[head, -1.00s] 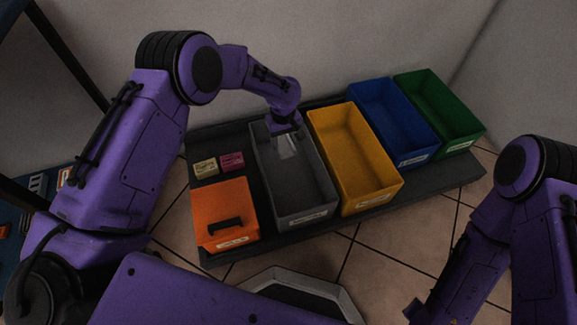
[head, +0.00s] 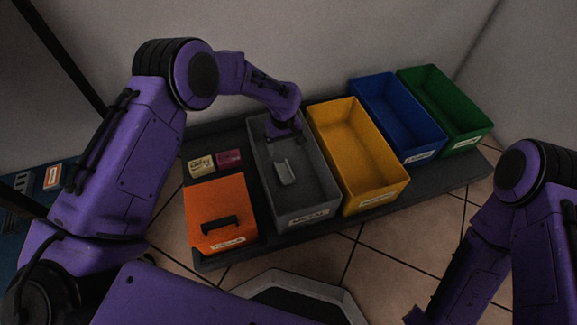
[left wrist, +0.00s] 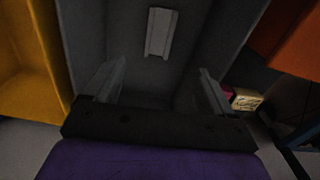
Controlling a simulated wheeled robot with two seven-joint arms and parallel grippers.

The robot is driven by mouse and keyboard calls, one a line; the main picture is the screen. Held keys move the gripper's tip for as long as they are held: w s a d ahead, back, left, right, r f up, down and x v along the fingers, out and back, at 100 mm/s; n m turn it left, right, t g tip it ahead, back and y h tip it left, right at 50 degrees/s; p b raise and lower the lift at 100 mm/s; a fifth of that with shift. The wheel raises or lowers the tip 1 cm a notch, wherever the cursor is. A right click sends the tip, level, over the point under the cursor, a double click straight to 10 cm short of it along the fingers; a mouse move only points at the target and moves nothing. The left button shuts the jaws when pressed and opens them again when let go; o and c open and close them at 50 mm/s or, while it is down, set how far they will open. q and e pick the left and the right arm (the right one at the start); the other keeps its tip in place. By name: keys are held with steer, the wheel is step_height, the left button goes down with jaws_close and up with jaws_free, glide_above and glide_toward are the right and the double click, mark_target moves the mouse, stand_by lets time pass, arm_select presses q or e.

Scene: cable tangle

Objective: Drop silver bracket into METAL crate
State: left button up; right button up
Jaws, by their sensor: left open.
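The silver bracket (head: 285,172) lies inside the grey crate (head: 307,217), whose front label seems to read METAL. The bracket also shows in the left wrist view (left wrist: 160,32), beyond my fingers and apart from them. My left gripper (head: 285,135) is over the far end of the grey crate. In the left wrist view the left gripper (left wrist: 155,88) has its two fingers spread with nothing between them. My right arm is at the right of the head view, and its gripper jaws cannot be made out.
A yellow crate (head: 376,198), a blue crate (head: 422,155) and a green crate (head: 467,139) stand to the right of the grey one. An orange lidded box (head: 222,190) is to the left. Small cream (head: 201,165) and magenta (head: 229,159) blocks lie behind it.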

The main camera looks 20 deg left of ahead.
arm_select(q)
step_height(320, 180, up, 10)
steer(key=p, duration=0.5)
steer(key=shift+r, duration=0.25)
